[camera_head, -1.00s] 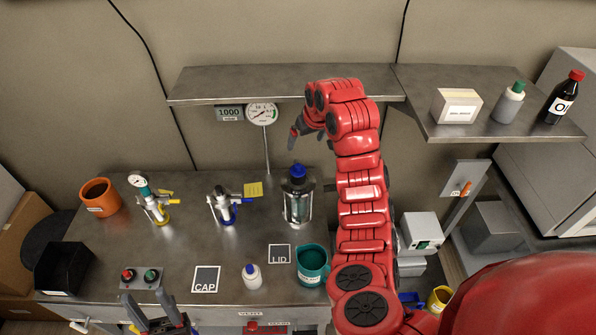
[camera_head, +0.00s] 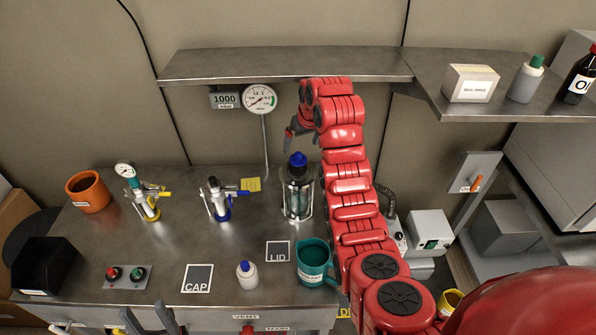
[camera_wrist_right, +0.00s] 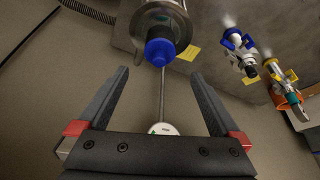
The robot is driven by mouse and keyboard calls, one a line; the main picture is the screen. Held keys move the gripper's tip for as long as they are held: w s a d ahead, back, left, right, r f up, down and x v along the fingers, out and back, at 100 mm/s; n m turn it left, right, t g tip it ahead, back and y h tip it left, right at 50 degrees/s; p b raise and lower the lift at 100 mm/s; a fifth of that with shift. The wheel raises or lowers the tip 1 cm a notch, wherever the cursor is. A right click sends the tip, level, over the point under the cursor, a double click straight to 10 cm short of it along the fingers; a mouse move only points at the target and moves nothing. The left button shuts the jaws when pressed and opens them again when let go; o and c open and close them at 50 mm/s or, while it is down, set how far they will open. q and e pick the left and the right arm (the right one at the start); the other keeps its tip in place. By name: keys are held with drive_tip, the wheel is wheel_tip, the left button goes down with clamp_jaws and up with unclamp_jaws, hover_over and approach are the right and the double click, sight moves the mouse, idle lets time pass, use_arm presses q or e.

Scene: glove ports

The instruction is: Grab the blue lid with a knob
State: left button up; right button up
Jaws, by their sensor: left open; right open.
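The blue lid with a knob (camera_head: 297,160) sits on top of a clear, metal-framed jar (camera_head: 297,197) that stands upright on the bench. My right gripper (camera_head: 298,135) is above the lid, pointing down, open and empty. In the right wrist view the blue knob (camera_wrist_right: 160,52) shows beyond the open fingers (camera_wrist_right: 158,82), apart from them. My left gripper (camera_head: 150,318) is open and empty at the bottom left, in front of the bench edge. A dark square marked LID (camera_head: 278,251) lies on the bench in front of the jar.
A teal mug (camera_head: 314,262) and a white bottle (camera_head: 247,274) stand at the bench front. A gauge on a thin post (camera_head: 260,98) and a shelf (camera_head: 290,65) are behind the jar. Two valve fittings (camera_head: 217,199) (camera_head: 142,195) stand to its left. A CAP square (camera_head: 197,278) lies in front.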

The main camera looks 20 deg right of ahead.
sight(298, 154)
drive_tip(key=p+x, duration=0.4)
drive_tip(key=x, duration=0.2)
drive_tip(key=shift+w+f, duration=0.25)
drive_tip(key=shift+f, duration=0.35)
drive_tip(key=c, duration=1.4)
